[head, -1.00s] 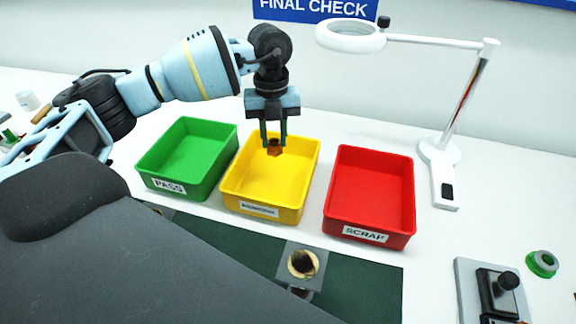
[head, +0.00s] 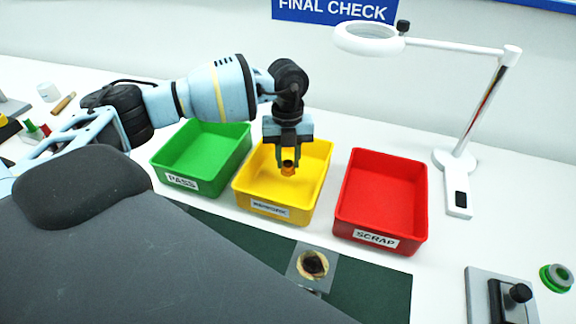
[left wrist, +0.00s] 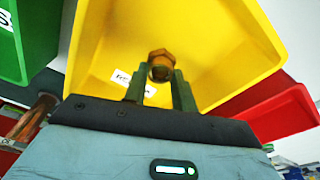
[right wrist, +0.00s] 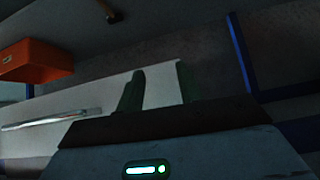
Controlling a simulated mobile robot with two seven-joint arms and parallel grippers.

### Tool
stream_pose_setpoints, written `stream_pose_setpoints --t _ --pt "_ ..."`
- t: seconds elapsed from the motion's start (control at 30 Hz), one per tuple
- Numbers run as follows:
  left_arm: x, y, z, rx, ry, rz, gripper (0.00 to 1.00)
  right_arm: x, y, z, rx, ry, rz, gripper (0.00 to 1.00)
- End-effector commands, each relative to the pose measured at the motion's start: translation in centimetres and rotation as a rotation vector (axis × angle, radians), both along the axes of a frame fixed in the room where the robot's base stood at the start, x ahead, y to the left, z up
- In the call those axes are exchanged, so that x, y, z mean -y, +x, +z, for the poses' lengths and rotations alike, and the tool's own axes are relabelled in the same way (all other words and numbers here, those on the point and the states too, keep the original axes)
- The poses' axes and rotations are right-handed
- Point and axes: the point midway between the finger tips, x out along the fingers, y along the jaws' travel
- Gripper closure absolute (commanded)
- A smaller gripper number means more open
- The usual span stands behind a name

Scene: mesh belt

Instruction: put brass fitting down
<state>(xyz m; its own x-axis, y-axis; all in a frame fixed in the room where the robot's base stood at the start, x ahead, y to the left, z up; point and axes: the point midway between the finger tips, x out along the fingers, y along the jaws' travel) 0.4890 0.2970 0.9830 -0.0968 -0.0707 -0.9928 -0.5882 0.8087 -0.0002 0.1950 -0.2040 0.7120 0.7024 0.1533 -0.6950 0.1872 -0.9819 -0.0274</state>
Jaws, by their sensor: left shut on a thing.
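My left gripper (head: 288,166) is shut on the brass fitting (head: 288,168) and holds it over the yellow bin (head: 312,196). The fitting is a small copper-coloured hex piece. In the left wrist view the brass fitting (left wrist: 161,62) sits between the fingertips, with the yellow bin's inside behind it. I cannot tell whether it touches the bin floor. My right gripper (right wrist: 157,92) shows in its own wrist view with its fingers apart and nothing between them.
The green PASS bin (head: 180,181) stands left of the yellow one and the red SCRAP bin (head: 375,240) right. A magnifier lamp (head: 458,170) stands at the back right.

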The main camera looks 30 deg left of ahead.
Motion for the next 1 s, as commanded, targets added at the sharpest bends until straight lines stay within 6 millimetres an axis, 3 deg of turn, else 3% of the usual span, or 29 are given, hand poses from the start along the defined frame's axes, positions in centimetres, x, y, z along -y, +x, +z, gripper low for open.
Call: stream_pose_setpoints --t 0.2,0.47,0.5,0.67,1.0 --pt "0.0 0.0 -2.9 -0.001 0.000 0.000 1.00 -0.1 0.0 0.0 0.001 0.002 -0.001 0.64" --pt "0.0 0.0 -3.1 -0.001 0.001 0.000 1.00 -0.1 0.0 0.0 0.001 0.002 -0.002 0.64" --pt "0.0 0.0 -3.1 -0.001 0.000 0.000 0.68 -0.1 0.0 0.0 0.001 0.002 -0.002 0.64" --pt "0.0 0.0 -3.1 -0.001 0.001 0.000 0.47 -0.1 0.0 0.0 0.001 0.002 -0.001 0.64" --pt "0.0 0.0 -2.8 0.000 0.000 0.000 0.46 0.0 0.0 -0.1 -0.001 0.001 -0.001 0.64"
